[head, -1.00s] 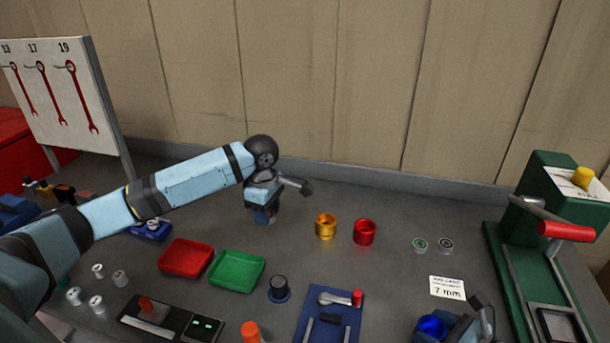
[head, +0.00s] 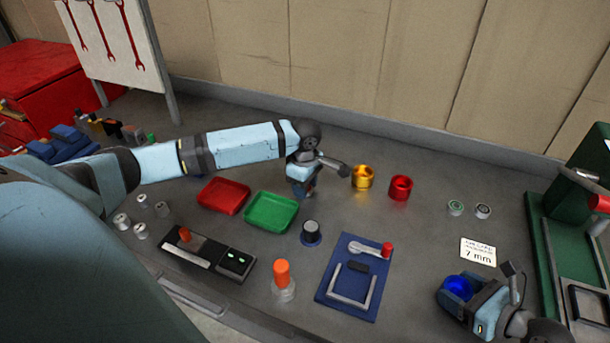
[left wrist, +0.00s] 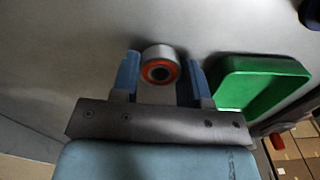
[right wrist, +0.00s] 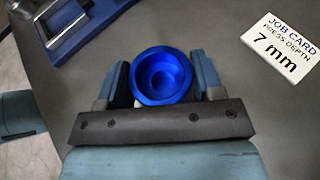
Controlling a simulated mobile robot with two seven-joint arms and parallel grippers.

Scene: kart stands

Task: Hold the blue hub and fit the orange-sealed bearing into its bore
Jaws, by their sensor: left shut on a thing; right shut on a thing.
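The blue hub (head: 458,288) is held by my right gripper (head: 470,293) near the front right of the bench. In the right wrist view the hub (right wrist: 161,75) sits between the two fingers, its stepped bore facing the camera and empty. My left gripper (head: 302,188) is behind the green tray. In the left wrist view it is shut on the orange-sealed bearing (left wrist: 160,67), a silver ring with an orange seal around a dark centre. The fingers hide the bearing in the head view. Bearing and hub are well apart.
Gold (head: 362,177) and red (head: 400,188) hubs stand right of my left gripper. Two small bearings (head: 456,208) and a 7 mm job card (head: 478,251) lie further right, beside a green press (head: 565,250). A blue fixture (head: 352,280) lies between the arms.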

